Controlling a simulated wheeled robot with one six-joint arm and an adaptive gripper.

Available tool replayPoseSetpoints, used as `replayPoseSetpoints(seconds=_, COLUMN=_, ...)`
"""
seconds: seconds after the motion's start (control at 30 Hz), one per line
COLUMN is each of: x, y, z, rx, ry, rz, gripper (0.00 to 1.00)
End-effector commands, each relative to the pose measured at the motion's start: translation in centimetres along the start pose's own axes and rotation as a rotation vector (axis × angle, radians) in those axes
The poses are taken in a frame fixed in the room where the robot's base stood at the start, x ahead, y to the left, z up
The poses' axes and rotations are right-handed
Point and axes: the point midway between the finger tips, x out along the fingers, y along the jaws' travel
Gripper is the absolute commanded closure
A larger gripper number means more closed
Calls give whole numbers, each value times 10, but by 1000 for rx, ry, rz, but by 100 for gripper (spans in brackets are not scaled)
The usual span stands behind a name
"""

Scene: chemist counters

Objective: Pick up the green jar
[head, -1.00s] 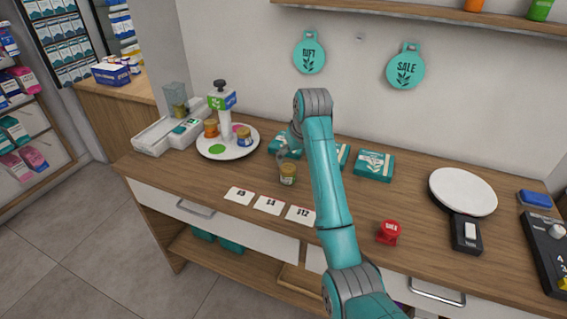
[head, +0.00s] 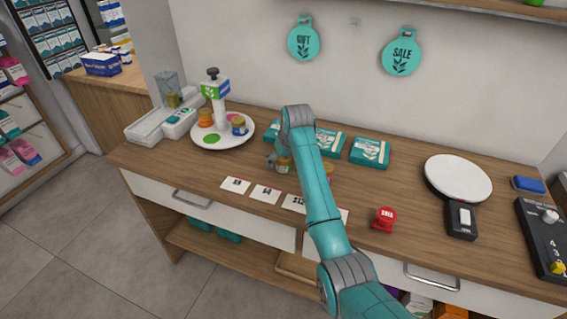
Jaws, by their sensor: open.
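A small jar with a gold lid and what looks like a green label (head: 284,166) stands upright on the wooden counter, just left of my arm. My gripper (head: 273,160) is low beside this jar, at its left and back in the head view. It is open, and its fingers are small and partly hidden by the arm and jar. I cannot tell whether they touch the jar.
Price cards (head: 265,194) lie in front. Teal boxes (head: 370,152) stand behind. A red stamp-like item (head: 384,219) and a white disc (head: 458,178) are right.

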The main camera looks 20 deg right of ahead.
Motion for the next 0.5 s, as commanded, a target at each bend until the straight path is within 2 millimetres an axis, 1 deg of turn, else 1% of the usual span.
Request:
replayPoseSetpoints(seconds=0.1, x=5, y=0, z=0, rx=0, ry=0, rz=0, gripper=16)
replayPoseSetpoints(seconds=0.27, x=5, y=0, z=0, rx=0, ry=0, rz=0, gripper=16)
replayPoseSetpoints(seconds=0.3, x=5, y=0, z=0, rx=0, ry=0, rz=0, gripper=18)
replayPoseSetpoints(seconds=0.37, x=5, y=0, z=0, rx=0, ry=0, rz=0, gripper=33)
replayPoseSetpoints(seconds=0.4, x=4, y=0, z=0, rx=0, ry=0, rz=0, gripper=43)
replayPoseSetpoints(seconds=0.47, x=4, y=0, z=0, rx=0, ry=0, rz=0, gripper=58)
replayPoseSetpoints(seconds=0.5, x=4, y=0, z=0, rx=0, ry=0, rz=0, gripper=68)
